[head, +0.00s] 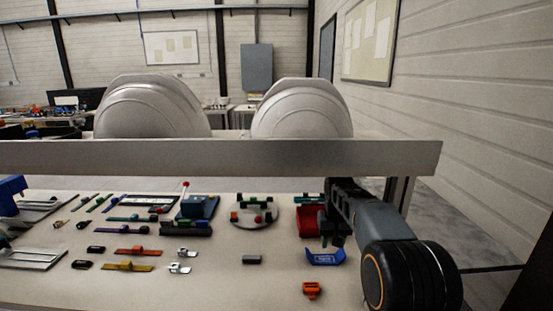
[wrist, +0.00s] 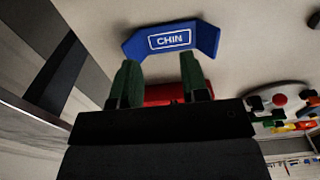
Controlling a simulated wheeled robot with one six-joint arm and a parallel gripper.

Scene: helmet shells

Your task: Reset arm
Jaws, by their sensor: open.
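My arm reaches in from the right of the head view, and my gripper (head: 335,238) is over the right part of the table. In the wrist view my gripper (wrist: 159,60) shows two green fingers spread apart with nothing held between them. A blue piece labelled CHIN (wrist: 170,40) lies just beyond the fingertips, apart from them. It also shows in the head view (head: 325,258). A red object (head: 308,222) lies beside my gripper, partly hidden by it. In the wrist view the red object (wrist: 165,92) shows behind the fingers.
Two white helmet shells (head: 152,108) (head: 302,108) stand behind a raised grey rail (head: 220,157). The table holds a round disc with coloured parts (head: 254,215), an orange piece (head: 312,290), a dark block (head: 252,259) and several small clips. The front middle is mostly clear.

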